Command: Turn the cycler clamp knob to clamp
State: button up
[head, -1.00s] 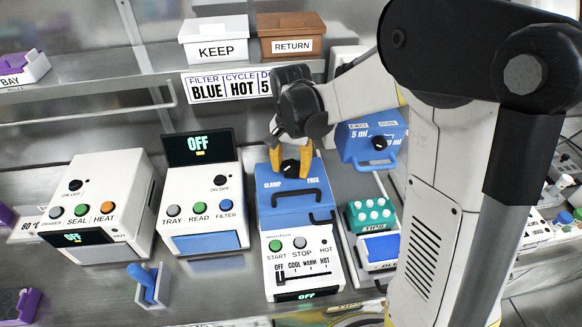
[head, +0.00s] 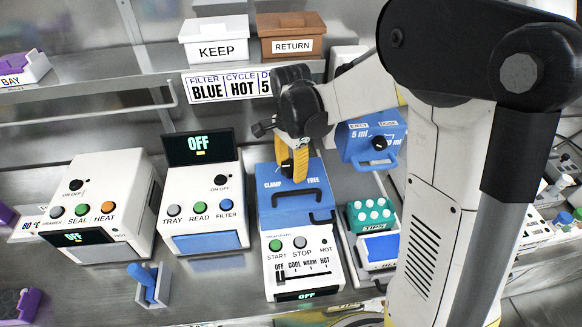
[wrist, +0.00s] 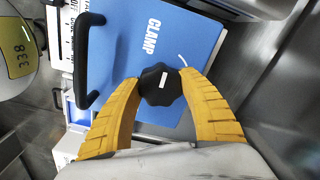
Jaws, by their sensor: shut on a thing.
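The cycler (head: 300,212) is a white box with a blue lid labelled CLAMP and FREE in the head view. Its black clamp knob (wrist: 161,91) is lobed with a short white mark, and sits on the blue lid (wrist: 185,30) in the wrist view. The CLAMP label shows above the knob there; the FREE label is not visible there. My gripper (wrist: 160,82) is shut on the knob, one yellow finger on each side. In the head view, my gripper (head: 292,168) covers part of the knob, with its fingers seen nearly edge-on.
A black handle (head: 297,194) stands on the lid in front of the knob. The reader (head: 205,210) and sealer (head: 100,200) stand to the left. A blue pipette unit (head: 372,142) and green tip rack (head: 370,215) are close on the right. The shelf with KEEP (head: 222,52) is behind.

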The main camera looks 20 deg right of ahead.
aim_at(291, 166)
dwell(0.4)
jog(key=o, duration=1.2)
notch_tip(291, 166, up, 12)
jog(key=s+f+n+t+b, duration=0.1)
jog(key=s+n+t, duration=0.1)
jog(key=s+n, duration=0.3)
jog(key=s+f+n+t+b, duration=0.1)
jog(key=s+n+t, duration=0.1)
jog(key=s+n, duration=0.3)
jog(key=s+f+n+t+b, duration=0.1)
jog(key=s+n+t, duration=0.2)
jog(key=s, duration=0.3)
jog(key=shift+f+n+b, duration=0.3)
jog(key=shift+f+n, duration=0.05)
jog(key=shift+n, duration=0.55)
